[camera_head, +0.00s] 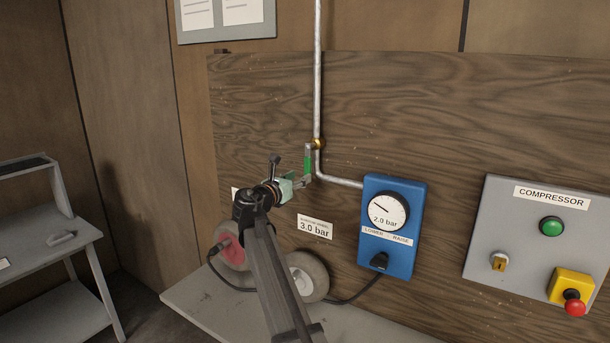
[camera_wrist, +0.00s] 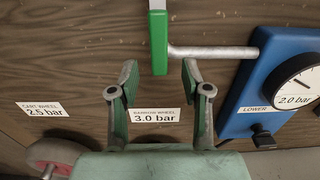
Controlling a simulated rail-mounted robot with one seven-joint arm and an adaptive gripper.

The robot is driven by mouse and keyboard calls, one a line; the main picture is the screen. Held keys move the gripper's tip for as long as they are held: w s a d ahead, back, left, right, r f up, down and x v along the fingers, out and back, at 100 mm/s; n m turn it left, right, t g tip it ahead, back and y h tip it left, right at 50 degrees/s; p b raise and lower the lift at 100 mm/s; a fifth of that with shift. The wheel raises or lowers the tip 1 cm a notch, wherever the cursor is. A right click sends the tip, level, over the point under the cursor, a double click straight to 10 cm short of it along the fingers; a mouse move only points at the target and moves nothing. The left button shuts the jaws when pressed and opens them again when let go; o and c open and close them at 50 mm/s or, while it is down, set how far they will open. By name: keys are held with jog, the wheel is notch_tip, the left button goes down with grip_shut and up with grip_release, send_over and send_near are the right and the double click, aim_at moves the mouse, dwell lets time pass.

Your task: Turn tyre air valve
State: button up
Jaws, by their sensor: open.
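The air valve has a brass body (camera_head: 318,143) on a vertical metal pipe. Its green-sleeved lever (camera_head: 308,164) hangs down alongside the pipe. In the wrist view the lever (camera_wrist: 158,42) comes down from the top edge, its lower end level with the fingertips and between them in the picture. My gripper (camera_head: 302,182) is just below and left of the lever in the head view. In the wrist view my gripper (camera_wrist: 159,67) is open, with nothing held. I cannot tell how far the lever stands beyond the fingertips.
The pipe bends right into a blue gauge box (camera_head: 372,250), whose dial (camera_head: 386,211) reads 2.0 bar. A narrow-wheel label (camera_wrist: 156,115) says 3.0 bar. Two wheels stand below, one red-hubbed (camera_head: 229,247), one pale-hubbed (camera_head: 308,276). A compressor panel (camera_head: 530,220) is at right.

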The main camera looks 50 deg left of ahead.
jog(key=v, duration=0.5)
jog(key=shift+s+d, duration=0.1)
jog(key=shift+s, duration=0.3)
